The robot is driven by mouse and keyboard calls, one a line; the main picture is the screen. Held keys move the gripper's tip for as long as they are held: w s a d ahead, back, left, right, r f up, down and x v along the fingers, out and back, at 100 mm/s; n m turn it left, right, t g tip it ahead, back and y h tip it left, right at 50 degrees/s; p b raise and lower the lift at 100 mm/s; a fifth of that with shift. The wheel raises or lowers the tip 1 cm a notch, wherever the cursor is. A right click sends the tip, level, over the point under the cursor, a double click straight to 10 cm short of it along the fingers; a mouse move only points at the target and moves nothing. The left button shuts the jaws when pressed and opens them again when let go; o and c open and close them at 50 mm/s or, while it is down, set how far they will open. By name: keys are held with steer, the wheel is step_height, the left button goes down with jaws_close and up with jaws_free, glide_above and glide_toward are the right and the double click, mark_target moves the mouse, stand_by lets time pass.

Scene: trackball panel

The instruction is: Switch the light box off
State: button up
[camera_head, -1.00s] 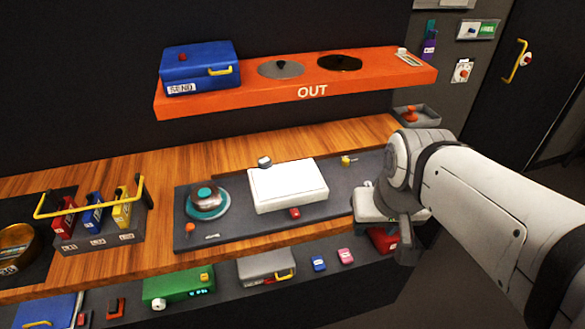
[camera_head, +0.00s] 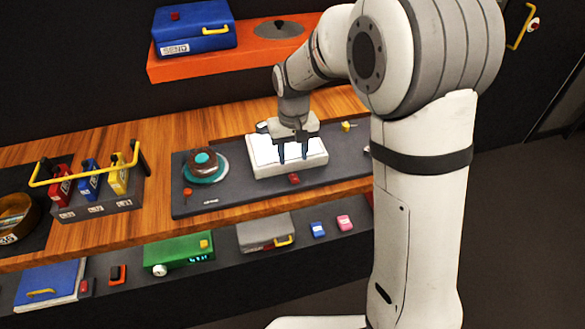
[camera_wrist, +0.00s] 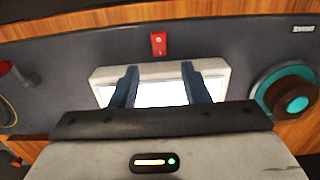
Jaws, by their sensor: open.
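The light box (camera_head: 265,169) is a white slab with a bright glowing top, lying on the dark grey panel mat. It also shows in the wrist view (camera_wrist: 217,70), partly hidden by my gripper. A small red switch (camera_head: 293,178) sits at the box's near long edge; in the wrist view the red switch (camera_wrist: 158,43) lies beyond the fingertips and has a pale mark. My gripper (camera_head: 293,157) is over the light box, pointing down, its two dark blue fingers apart with nothing between them. The fingertips (camera_wrist: 160,70) appear over the box's switch-side edge; I cannot tell if they touch it.
A teal and brown trackball (camera_head: 205,168) stands left of the box. A yellow-handled crate (camera_head: 98,207) of coloured cartridges stands farther left. An orange shelf (camera_head: 190,66) with a blue case (camera_head: 193,30) hangs behind.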

mark_target(293, 176)
step_height(293, 176, down, 7)
steer(key=shift+r+p, duration=0.15)
steer(key=shift+p, duration=0.2)
steer(key=shift+c, duration=0.5)
jaws_close()
steer(key=b, duration=0.2)
steer(key=t+b, duration=0.1)
steer(key=shift+s+f+b, duration=0.2)
steer(key=shift+f+b, duration=0.1)
steer(key=shift+b, duration=0.05)
steer(key=t+b, duration=0.1)
steer(key=b, duration=0.2)
steer(key=t+y+b, duration=0.1)
steer(key=t+b, duration=0.1)
steer(key=b, duration=0.1)
steer(key=shift+s+d, duration=0.15)
steer(key=shift+s, duration=0.15)
steer(key=shift+s+r+t+b, duration=0.15)
steer(key=shift+t+b, duration=0.25)
steer(key=shift+b, duration=0.6)
steer(key=shift+r, duration=0.25)
